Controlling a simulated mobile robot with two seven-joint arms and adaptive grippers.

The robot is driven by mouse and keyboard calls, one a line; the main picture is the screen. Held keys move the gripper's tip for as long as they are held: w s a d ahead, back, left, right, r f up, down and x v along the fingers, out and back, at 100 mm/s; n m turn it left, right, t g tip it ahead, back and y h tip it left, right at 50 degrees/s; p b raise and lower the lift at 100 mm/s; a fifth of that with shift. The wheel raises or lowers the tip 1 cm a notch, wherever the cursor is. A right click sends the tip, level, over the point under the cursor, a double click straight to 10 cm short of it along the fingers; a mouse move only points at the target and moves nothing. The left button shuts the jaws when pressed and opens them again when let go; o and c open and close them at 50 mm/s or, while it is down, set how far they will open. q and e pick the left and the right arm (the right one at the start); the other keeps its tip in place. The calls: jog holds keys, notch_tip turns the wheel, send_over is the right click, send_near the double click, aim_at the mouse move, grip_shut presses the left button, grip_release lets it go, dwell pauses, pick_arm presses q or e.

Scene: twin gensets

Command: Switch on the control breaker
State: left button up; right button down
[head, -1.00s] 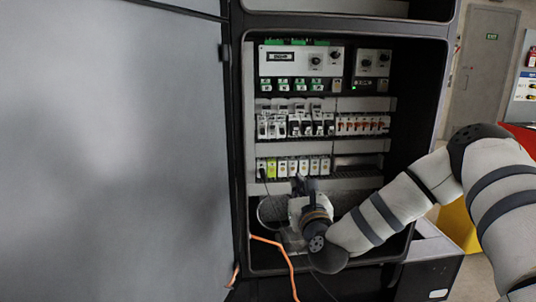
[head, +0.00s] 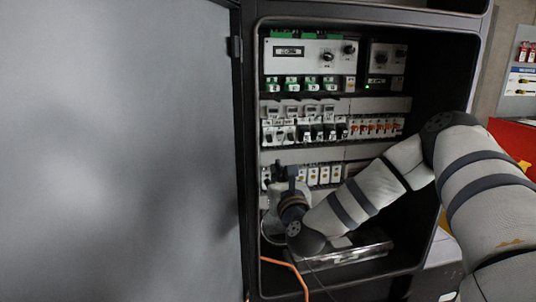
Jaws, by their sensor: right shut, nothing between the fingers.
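The open cabinet (head: 449,200) holds rows of breakers. I cannot tell which one is the control breaker. The middle row has grey and dark breakers (head: 314,131) on the left and breakers with orange parts (head: 376,127) on the right. A lower row of white modules (head: 325,175) is partly hidden behind my right arm and gripper. My right gripper (head: 281,172) is shut and empty, in front of the left end of the lower row. Whether its tips touch a module is not clear. My left gripper is out of view.
The large grey door (head: 120,150) stands open on the left. A panel with a display and knobs (head: 309,57) is at the top inside. An orange cable (head: 290,265) hangs at the bottom. A red surface (head: 512,140) is at the right.

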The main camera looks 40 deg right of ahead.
jog(key=x, duration=0.4)
jog(key=b+x, duration=0.1)
jog(key=x, duration=0.4)
jog(key=shift+a+f, duration=0.1)
jog(key=shift+f, duration=0.15)
jog(key=shift+w+d+r, duration=0.2)
jog(key=shift+w+d, duration=0.05)
jog(key=shift+w, duration=0.1)
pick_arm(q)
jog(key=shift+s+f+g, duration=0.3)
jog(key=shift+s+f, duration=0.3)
